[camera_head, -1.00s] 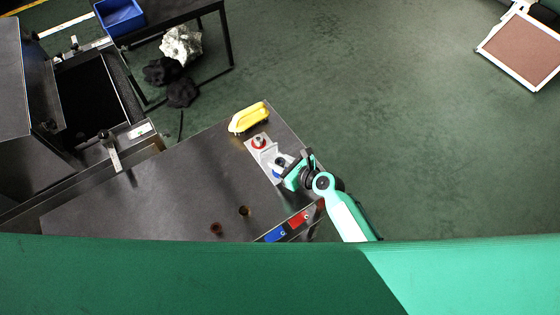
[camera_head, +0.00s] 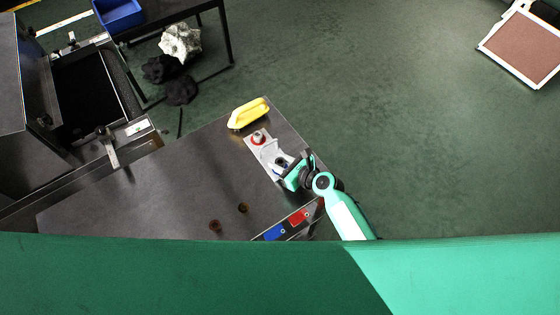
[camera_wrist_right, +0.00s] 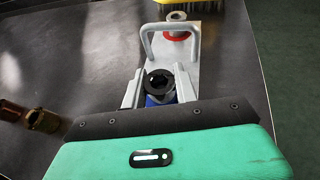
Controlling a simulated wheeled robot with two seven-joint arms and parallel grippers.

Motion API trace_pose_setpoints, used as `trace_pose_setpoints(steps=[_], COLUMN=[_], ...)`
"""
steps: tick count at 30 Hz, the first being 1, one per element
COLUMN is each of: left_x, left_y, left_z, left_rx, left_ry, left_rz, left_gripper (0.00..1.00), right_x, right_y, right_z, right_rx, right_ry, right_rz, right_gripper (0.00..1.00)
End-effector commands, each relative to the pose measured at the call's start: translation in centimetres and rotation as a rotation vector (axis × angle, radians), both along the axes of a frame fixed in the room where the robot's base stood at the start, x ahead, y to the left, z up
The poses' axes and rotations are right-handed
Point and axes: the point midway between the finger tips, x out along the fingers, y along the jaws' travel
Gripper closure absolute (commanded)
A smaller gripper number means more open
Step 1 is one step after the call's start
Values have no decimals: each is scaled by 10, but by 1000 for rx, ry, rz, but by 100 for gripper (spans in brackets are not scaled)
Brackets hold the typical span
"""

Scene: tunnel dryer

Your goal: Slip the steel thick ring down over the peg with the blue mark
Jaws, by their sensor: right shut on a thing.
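The steel thick ring (camera_wrist_right: 160,84) looks dark in the right wrist view, between the two pale fingers of my right gripper (camera_wrist_right: 160,90). The gripper is shut on it. Blue (camera_wrist_right: 160,101) of the blue-marked peg shows directly below the ring. The ring appears over this peg; its hole is too dark to tell how far the peg is inside. In the head view my right gripper (camera_head: 287,170) is at the pale peg plate (camera_head: 252,147). A second peg (camera_head: 258,137) with a red mark stands farther along the plate. My left gripper is not in view.
A grey U-shaped handle (camera_wrist_right: 147,39) stands between the pegs. A yellow-handled brush (camera_head: 248,113) lies beyond the plate. Two brown cylindrical pieces (camera_head: 243,208) (camera_head: 215,226) stand on the dark table (camera_head: 150,190).

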Motion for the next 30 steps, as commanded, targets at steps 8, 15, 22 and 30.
trace_pose_setpoints(steps=[8,15,22,30], left_x=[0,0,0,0], left_y=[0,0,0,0], left_z=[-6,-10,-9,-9], left_rx=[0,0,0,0], left_ry=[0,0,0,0], left_rz=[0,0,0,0], left_gripper=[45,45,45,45], right_x=[0,0,0,-3], right_y=[0,0,0,-3], right_z=[-7,-13,-12,-12], right_rx=[1,1,1,0], right_ry=[0,-1,-1,1], right_rz=[0,0,0,0], right_gripper=[97,97,45,45])
